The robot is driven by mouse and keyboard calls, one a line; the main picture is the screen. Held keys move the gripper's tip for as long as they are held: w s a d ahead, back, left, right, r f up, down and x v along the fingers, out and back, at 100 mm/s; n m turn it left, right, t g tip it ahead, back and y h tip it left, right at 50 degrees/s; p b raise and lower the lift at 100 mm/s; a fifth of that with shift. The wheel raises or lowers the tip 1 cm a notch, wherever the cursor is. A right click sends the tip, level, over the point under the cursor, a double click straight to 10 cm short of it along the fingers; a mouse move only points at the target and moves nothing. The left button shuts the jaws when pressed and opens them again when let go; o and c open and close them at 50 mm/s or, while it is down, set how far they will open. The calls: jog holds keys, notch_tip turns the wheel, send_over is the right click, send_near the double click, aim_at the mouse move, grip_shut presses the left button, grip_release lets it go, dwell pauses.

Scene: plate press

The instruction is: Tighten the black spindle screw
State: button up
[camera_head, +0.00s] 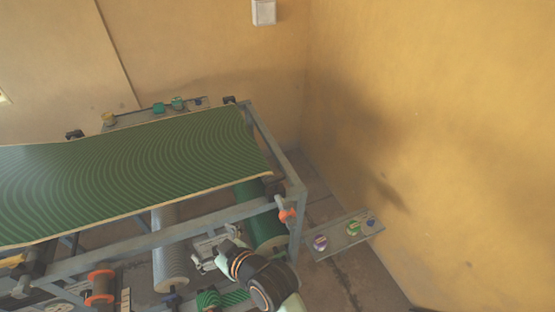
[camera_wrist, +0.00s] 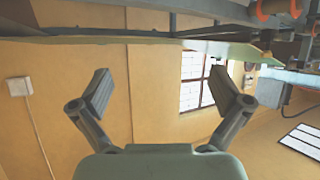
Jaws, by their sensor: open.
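Small black fittings sit on the far side of the press frame, one at the far right corner (camera_head: 230,99) and one further left (camera_head: 75,134). I cannot tell whether either is the black spindle screw. My gripper (camera_wrist: 160,86) is open, with its two fingers wide apart and nothing between them in the wrist view. In the head view my gripper (camera_head: 208,256) is beside the near right part of the press, below the green sheet. No black screw shows clearly between or near the fingers.
The grey press frame (camera_head: 297,195) carries a green striped sheet (camera_head: 140,160). A white roller (camera_head: 168,255), a green roller (camera_head: 260,215) and an orange spool (camera_head: 101,284) lie beneath. A side plate (camera_head: 345,236) with coloured knobs juts right. Yellow walls stand behind and right.

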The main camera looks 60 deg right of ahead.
jog(key=s+d+r+m+h+p, duration=0.1)
jog(key=s+d+r+p, duration=0.15)
jog(key=d, duration=0.45)
jog(key=s+d+r+m+h+p, duration=0.2)
jog(key=s+d+p, duration=0.15)
jog(key=d, duration=0.45)
jog(key=m+g+h+p, duration=0.1)
jog(key=m+p, duration=0.1)
jog(key=p, duration=0.1)
send_near(276, 179)
jog(key=shift+w+d+f, duration=0.1)
jog(key=shift+w+d, duration=0.15)
jog(key=shift+w, duration=0.35)
jog(key=shift+w+d+f, duration=0.1)
jog(key=shift+w+f, duration=0.1)
jog(key=shift+f, duration=0.1)
jog(key=b+x, duration=0.1)
jog(key=x, duration=0.6)
jog(key=shift+d, duration=0.2)
